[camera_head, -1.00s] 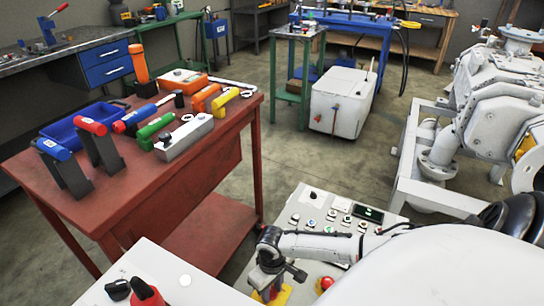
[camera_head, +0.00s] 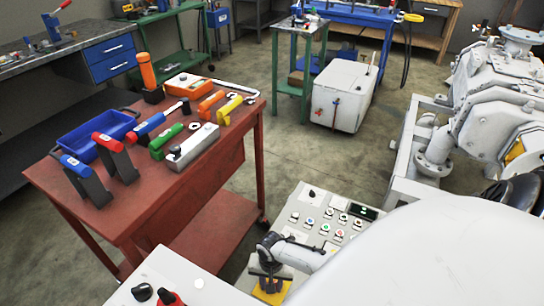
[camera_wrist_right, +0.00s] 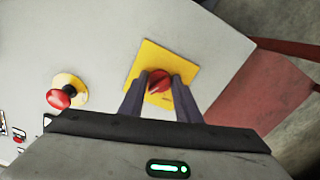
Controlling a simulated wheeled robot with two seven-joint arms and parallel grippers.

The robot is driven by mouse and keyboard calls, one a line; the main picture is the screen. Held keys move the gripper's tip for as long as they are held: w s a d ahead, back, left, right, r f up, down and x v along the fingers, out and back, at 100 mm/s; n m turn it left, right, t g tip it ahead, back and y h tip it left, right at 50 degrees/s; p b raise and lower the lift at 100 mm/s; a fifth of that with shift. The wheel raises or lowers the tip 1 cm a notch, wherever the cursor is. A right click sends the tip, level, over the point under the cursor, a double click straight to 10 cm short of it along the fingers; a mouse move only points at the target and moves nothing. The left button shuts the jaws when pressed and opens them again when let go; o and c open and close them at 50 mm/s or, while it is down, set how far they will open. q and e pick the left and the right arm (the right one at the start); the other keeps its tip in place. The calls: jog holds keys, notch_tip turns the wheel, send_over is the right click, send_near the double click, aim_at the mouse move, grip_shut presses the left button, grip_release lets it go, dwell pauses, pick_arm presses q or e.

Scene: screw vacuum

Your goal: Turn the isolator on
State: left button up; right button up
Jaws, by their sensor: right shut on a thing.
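The isolator is a red rotary knob (camera_wrist_right: 158,82) on a yellow square plate (camera_wrist_right: 147,59) in the right wrist view. My right gripper (camera_wrist_right: 158,88) has its two dark fingers on either side of the knob and is shut on it. In the head view, my right gripper (camera_head: 268,283) points down at the yellow plate (camera_head: 272,294) on the grey control panel (camera_head: 300,200). The knob is hidden there by the gripper.
A red mushroom button (camera_wrist_right: 60,98) on a yellow ring sits left of the isolator in the wrist view. A red table (camera_head: 180,215) with several tools and a blue bin (camera_head: 88,132) stands at the left. A white box (camera_head: 340,98) stands further back on open floor.

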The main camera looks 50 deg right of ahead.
jog(key=shift+m+p, duration=0.65)
jog(key=shift+m, duration=1.15)
jog(key=o, duration=1.1)
jog(key=shift+c, duration=0.2)
notch_tip(320, 180, up, 3)
jog(key=shift+f+p, duration=0.1)
jog(key=shift+p, duration=0.95)
notch_tip(320, 180, up, 8)
jog(key=shift+f, duration=0.25)
